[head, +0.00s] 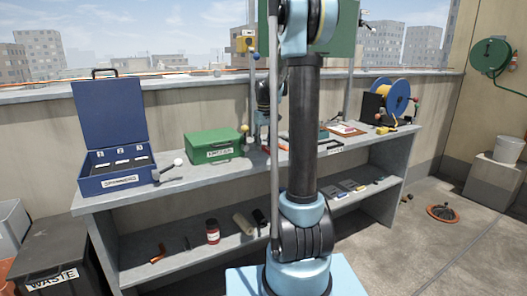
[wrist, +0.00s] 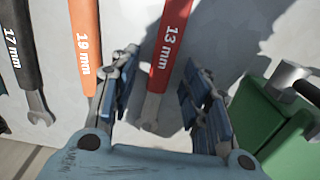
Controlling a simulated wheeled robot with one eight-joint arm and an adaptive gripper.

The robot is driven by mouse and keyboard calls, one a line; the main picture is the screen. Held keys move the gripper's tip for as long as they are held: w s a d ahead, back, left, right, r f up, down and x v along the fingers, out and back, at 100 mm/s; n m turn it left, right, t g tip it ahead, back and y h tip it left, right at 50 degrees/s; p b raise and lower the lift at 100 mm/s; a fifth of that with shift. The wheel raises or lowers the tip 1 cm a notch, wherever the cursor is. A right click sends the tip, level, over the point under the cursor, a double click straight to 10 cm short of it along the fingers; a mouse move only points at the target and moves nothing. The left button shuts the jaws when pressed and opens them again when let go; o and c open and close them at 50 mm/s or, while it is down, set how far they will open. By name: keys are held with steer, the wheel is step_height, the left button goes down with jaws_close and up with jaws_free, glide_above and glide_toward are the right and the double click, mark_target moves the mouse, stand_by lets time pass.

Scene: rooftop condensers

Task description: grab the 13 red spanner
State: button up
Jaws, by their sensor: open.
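The red spanner (wrist: 167,45), marked 13 mm, lies on the grey bench top in the wrist view. Its handle runs up out of the frame and its bare metal end points down toward my gripper's palm. My gripper (wrist: 160,68) is open, with one finger on each side of the spanner and a visible gap on both sides. I cannot tell how far the fingers are above the bench. An orange 19 mm spanner (wrist: 86,40) and a black 17 mm spanner (wrist: 20,50) lie to the left. In the head view my arm largely hides this spot.
A green box (wrist: 275,120) is close to the right finger; it also stands on the bench in the head view (head: 213,148). An open blue spanner case (head: 115,182) stands at the bench's left end. A cable reel (head: 397,95) stands at the right.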

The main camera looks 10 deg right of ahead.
steer(key=shift+f, duration=0.2)
jaws_close()
